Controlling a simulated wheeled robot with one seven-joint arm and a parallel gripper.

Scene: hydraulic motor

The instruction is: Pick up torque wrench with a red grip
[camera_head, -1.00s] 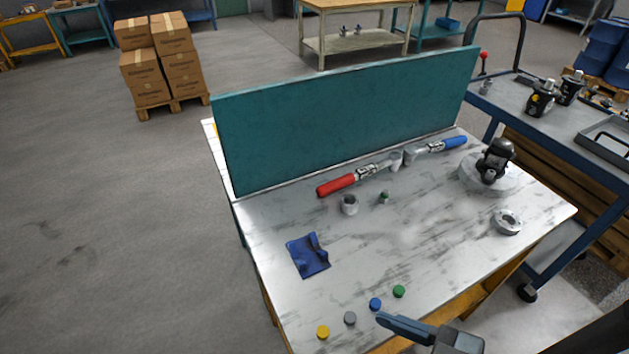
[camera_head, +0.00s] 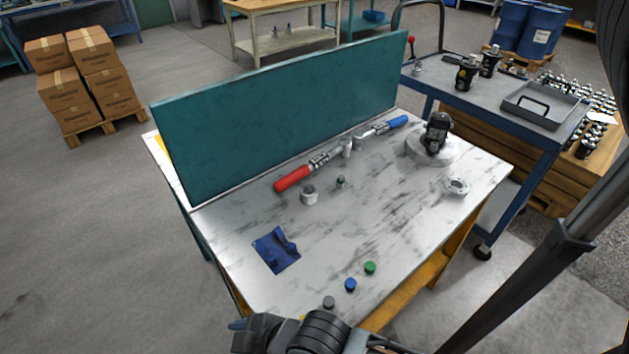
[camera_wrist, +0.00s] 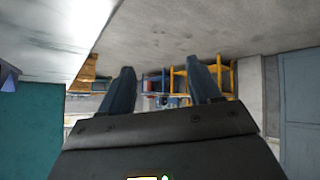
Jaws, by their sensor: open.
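The torque wrench with a red grip (camera_head: 293,179) lies on the workbench near the teal back panel. Its metal head points right, close to the head of a second wrench with a blue grip (camera_head: 392,125). My gripper (camera_head: 238,324) shows at the bottom edge of the head view, in front of the bench and well apart from the red-grip wrench. In the wrist view its two fingers (camera_wrist: 162,90) are spread with nothing between them, and neither wrench shows there.
The teal panel (camera_head: 280,115) stands behind the wrenches. A blue cart (camera_head: 485,105) stands at right.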

